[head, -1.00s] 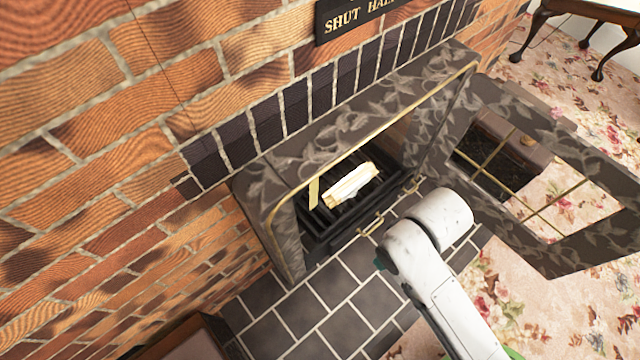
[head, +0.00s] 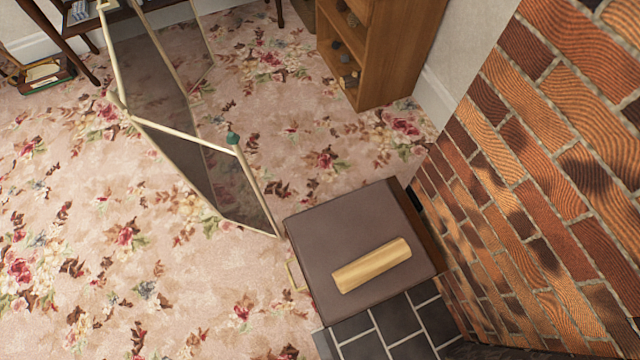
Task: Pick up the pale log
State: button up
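A pale log (head: 372,265), smooth and yellowish, lies slantwise on the flat brown top of a box (head: 345,225) in the lower right of the head view. The box stands against the brick wall, at the edge of the dark tiled hearth. Nothing touches the log except the box top under it. My gripper and arm are not in view.
A folding fire screen (head: 185,120) with dark panels stands on the flowered carpet (head: 130,240) left of the box. A wooden shelf unit (head: 380,50) stands at the back against the wall. The brick wall (head: 560,190) closes off the right. Carpet at lower left is clear.

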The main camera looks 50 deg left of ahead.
aim_at(351, 276)
jog(key=k+l+u, duration=0.65)
jog(key=k+u, duration=0.2)
jog(key=i+l+z, duration=0.15)
jog(key=i, duration=0.5)
jog(key=i+l+z, duration=0.1)
jog(key=i, duration=0.5)
jog(key=l, duration=0.05)
